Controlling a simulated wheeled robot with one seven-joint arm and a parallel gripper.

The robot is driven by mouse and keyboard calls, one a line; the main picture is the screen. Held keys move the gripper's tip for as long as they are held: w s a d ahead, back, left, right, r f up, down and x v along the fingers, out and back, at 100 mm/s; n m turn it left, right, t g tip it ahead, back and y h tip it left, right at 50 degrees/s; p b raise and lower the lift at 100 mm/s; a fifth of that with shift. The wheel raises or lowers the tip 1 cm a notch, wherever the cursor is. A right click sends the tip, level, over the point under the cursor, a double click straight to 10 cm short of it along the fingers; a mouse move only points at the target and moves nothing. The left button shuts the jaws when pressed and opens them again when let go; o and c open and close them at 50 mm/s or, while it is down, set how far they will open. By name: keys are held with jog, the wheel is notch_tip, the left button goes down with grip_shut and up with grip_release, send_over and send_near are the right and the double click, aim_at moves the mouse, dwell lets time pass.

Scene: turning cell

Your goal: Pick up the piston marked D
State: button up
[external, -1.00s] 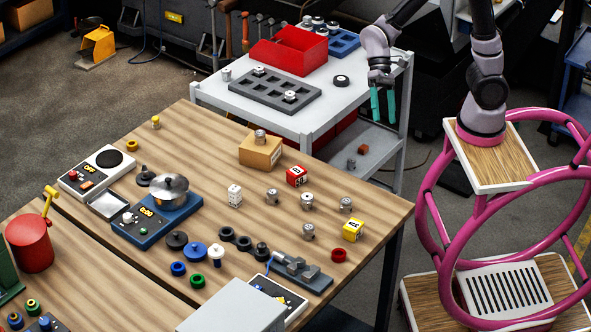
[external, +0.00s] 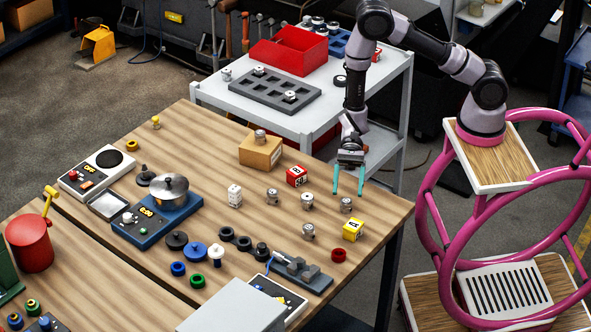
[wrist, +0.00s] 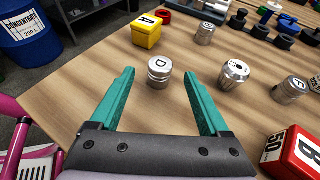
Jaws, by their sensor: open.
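The piston marked D (wrist: 159,72) is a short silver cylinder standing upright on the wooden table, with the letter D readable on its top in the wrist view. My gripper (external: 349,192) is open and empty, pointing down close to this piston. In the wrist view its two teal fingers (wrist: 159,78) reach toward the piston, one to each side in the picture.
A yellow block marked A (wrist: 147,31) stands behind piston D. Other pistons stand nearby: one behind right (wrist: 205,34), one right (wrist: 235,74), and one marked G (wrist: 292,88). A red block (external: 297,176) is farther left. The grey cart (external: 310,118) stands behind the table.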

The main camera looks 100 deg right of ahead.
aim_at(346, 207)
jog(key=x, duration=0.8)
jog(key=shift+a, duration=0.1)
jog(key=shift+r, duration=0.1)
grip_shut()
